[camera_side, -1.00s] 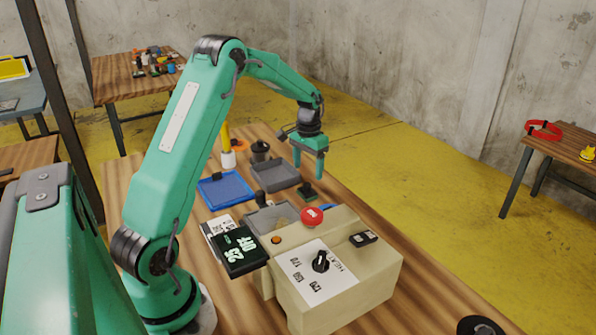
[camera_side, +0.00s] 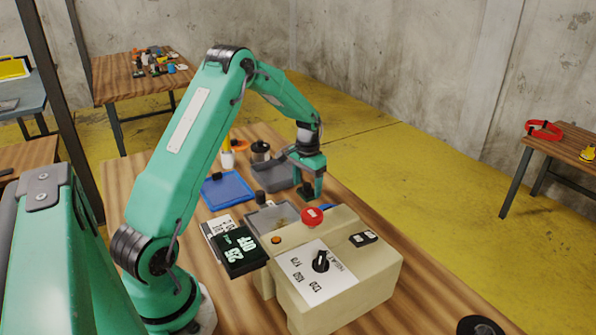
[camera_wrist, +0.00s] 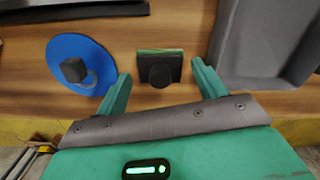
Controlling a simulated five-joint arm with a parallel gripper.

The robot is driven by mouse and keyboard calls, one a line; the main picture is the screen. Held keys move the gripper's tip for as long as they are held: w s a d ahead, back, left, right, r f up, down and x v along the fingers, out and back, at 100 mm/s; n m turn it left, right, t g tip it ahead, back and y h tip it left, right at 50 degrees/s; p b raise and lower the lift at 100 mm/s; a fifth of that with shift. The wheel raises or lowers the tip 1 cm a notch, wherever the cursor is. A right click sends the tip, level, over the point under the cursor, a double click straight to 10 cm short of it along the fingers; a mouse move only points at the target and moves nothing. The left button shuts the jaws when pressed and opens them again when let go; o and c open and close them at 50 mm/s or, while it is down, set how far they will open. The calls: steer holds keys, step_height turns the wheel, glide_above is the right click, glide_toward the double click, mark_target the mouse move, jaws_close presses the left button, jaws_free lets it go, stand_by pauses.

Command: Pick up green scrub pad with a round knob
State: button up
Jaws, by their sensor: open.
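The green scrub pad (camera_wrist: 172,55) lies on the wooden table in the wrist view, a small dark square with a green edge and a round black knob (camera_wrist: 160,75) on top. My gripper (camera_wrist: 162,80) is open, with one green finger on each side of the pad and the knob between them; nothing is held. In the side view my gripper (camera_side: 309,192) is low over the table behind the beige machine, and its fingers partly hide the dark pad (camera_side: 306,187).
The beige machine (camera_side: 375,275) with a red button (camera_side: 312,216) stands in front of my gripper. A grey tray (camera_wrist: 262,45) lies right of the pad in the wrist view. A blue disc (camera_wrist: 65,50) with a black knob lies left. A blue tray (camera_side: 222,190) is further left.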

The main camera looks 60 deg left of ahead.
steer(key=shift+f, duration=0.9)
steer(key=c, duration=0.7)
